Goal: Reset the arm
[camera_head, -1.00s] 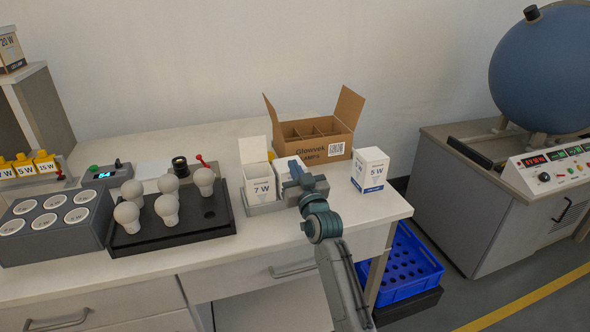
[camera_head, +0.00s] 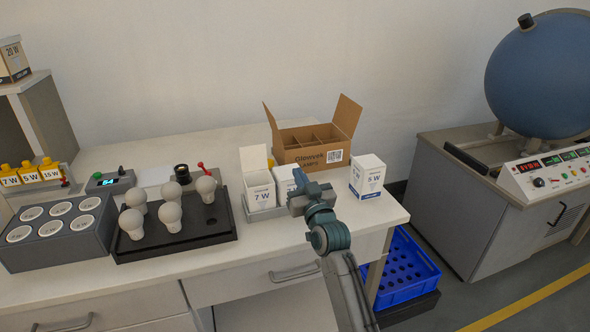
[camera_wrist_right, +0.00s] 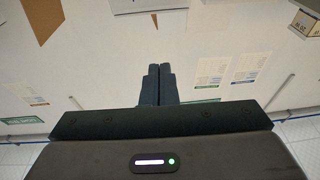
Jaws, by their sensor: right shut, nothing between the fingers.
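My right gripper (camera_head: 298,178) is over the front right part of the bench, in front of the small bulb boxes. In the right wrist view its two fingers (camera_wrist_right: 158,70) are together with nothing between them. A white 5 W box (camera_head: 368,176) stands to the right of the gripper. An open white 7 W box (camera_head: 258,188) stands to its left, and another white box (camera_head: 284,180) beside it is partly hidden by the gripper. My left gripper is not in view.
A cardboard carton (camera_head: 312,146) stands open behind. A black tray (camera_head: 215,232) with several white bulbs and a grey socket block (camera_head: 55,250) are to the left. A blue crate (camera_head: 405,272) is below the bench's right end. A console (camera_head: 548,178) stands right.

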